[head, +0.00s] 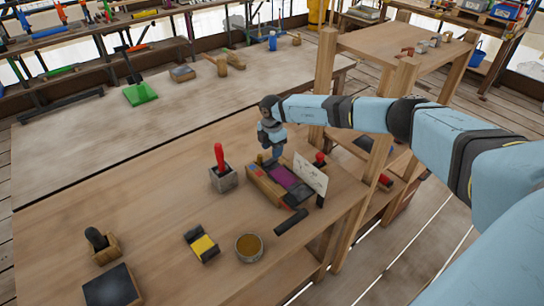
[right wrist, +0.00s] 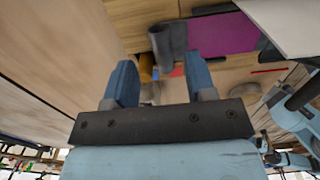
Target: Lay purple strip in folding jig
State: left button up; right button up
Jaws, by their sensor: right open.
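A purple strip (head: 286,176) lies flat in or on a low wooden holder (head: 262,187) on the workbench; I cannot tell which part is the folding jig. The purple surface also shows in the right wrist view (right wrist: 224,33), beside a dark grey rounded piece (right wrist: 168,45). My right gripper (head: 272,158) points down over the back left end of the holder. In the right wrist view its two blue fingers (right wrist: 160,82) are apart, with nothing clearly held; a yellow-brown peg (right wrist: 146,68) shows between them. My left gripper is not in view.
A white card (head: 310,174) stands right of the strip, with a red knob (head: 319,158) behind it. A red-handled tool block (head: 222,178), black bar (head: 291,221), amber bowl (head: 249,247) and yellow-black item (head: 202,245) stand nearby.

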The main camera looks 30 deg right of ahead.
notch_tip(320, 180, up, 7)
jog(key=s+a+f+n+y, duration=0.15)
jog(key=s+a+y, duration=0.3)
jog(key=a, duration=0.65)
jog(key=s+a+f+n+g+y, duration=0.1)
jog(key=s+a+n+y, duration=0.3)
jog(key=a, duration=0.6)
jog(key=s+a+f+n+y, duration=0.15)
jog(key=s+a, duration=0.35)
jog(key=a, duration=0.6)
jog(key=s+a+r+m+t+y, duration=0.5)
jog(key=s+a+r+t+y, duration=0.2)
jog(key=s+a+r+y, duration=0.4)
jog(key=s+d+f+m+t+h, duration=0.2)
jog(key=d+f+m+t+h, duration=0.9)
jog(key=m+h, duration=0.25)
jog(key=s+d+f+m+g+h, duration=0.4)
jog(key=s+d+f+g, duration=0.2)
jog(key=s+f, duration=0.5)
notch_tip(320, 180, down, 2)
jog(key=shift+s+d+f, duration=0.2)
jog(key=shift+d+f, duration=0.05)
jog(key=shift+d, duration=0.75)
